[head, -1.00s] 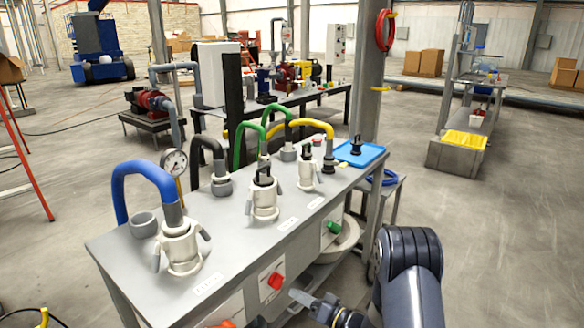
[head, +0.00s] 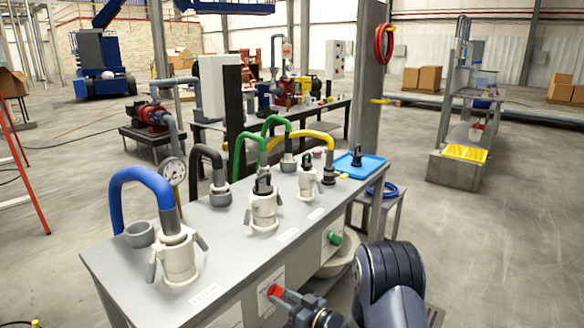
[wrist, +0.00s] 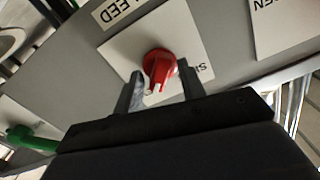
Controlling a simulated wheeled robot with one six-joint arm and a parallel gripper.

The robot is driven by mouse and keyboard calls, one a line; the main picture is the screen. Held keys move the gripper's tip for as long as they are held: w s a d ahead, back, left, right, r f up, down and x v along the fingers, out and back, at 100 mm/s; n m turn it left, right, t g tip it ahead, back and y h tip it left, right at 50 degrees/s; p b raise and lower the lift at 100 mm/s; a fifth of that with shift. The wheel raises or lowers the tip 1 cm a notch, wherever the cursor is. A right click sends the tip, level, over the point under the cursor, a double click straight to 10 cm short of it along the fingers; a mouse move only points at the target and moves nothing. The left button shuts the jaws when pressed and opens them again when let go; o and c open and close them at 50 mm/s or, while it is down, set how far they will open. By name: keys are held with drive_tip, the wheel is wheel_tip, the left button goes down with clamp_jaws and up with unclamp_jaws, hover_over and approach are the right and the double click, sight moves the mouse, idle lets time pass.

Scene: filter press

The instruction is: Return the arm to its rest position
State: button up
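My gripper (head: 286,298) is low at the front of the grey bench (head: 205,240), close to a red knob (head: 275,290) on the front panel. In the wrist view, my gripper (wrist: 160,88) has two separate fingers, one on each side of the red knob (wrist: 159,64). Small gaps show between the fingers and the knob, so I see no grip on it. The knob sits on a white plate with partly readable lettering. My arm is stretched forward and low, at the lower right of the head view.
Cream couplings (head: 177,257) with a blue hose (head: 140,178), green hoses and a yellow hose stand on the bench top. A green knob (head: 335,238) is farther along the front panel. A blue tray (head: 365,168) lies at the far end. Open floor (head: 500,245) is to the right.

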drive_tip(key=n+b, duration=0.1)
drive_tip(key=n, duration=0.4)
drive_tip(key=shift+n, duration=0.3)
drive_tip(key=n, duration=0.5)
drive_tip(key=shift+n, duration=0.4)
drive_tip(key=shift+v, duration=1.05)
